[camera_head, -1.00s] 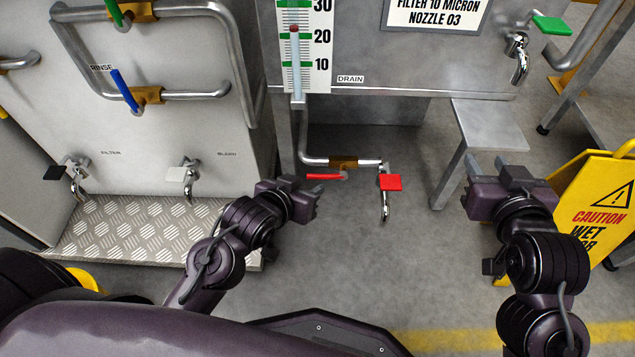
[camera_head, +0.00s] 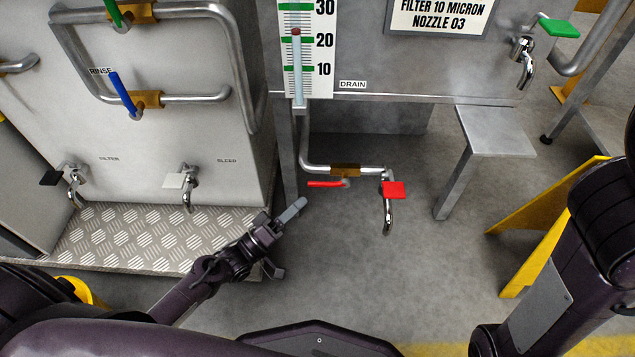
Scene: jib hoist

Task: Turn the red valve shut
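A red lever handle (camera_head: 325,184) points left from the brass valve body (camera_head: 345,170) on the drain pipe, below the DRAIN label. It lies roughly in line with the horizontal pipe run. A separate tap with a flat red handle (camera_head: 393,189) sits at the pipe's right end, its spout pointing down. My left gripper (camera_head: 298,205) is below and left of the red lever in the picture, with a visible gap between them. Its grey fingers show almost edge-on as one shape, so their opening cannot be judged. My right arm fills the right edge; its gripper is out of view.
A blue lever (camera_head: 124,93) and a green lever (camera_head: 113,12) are on the left panel's pipes. A patterned metal step (camera_head: 140,235) lies below it. A metal stand (camera_head: 490,130) and a yellow sign (camera_head: 545,215) are at right. Floor below the drain tap is clear.

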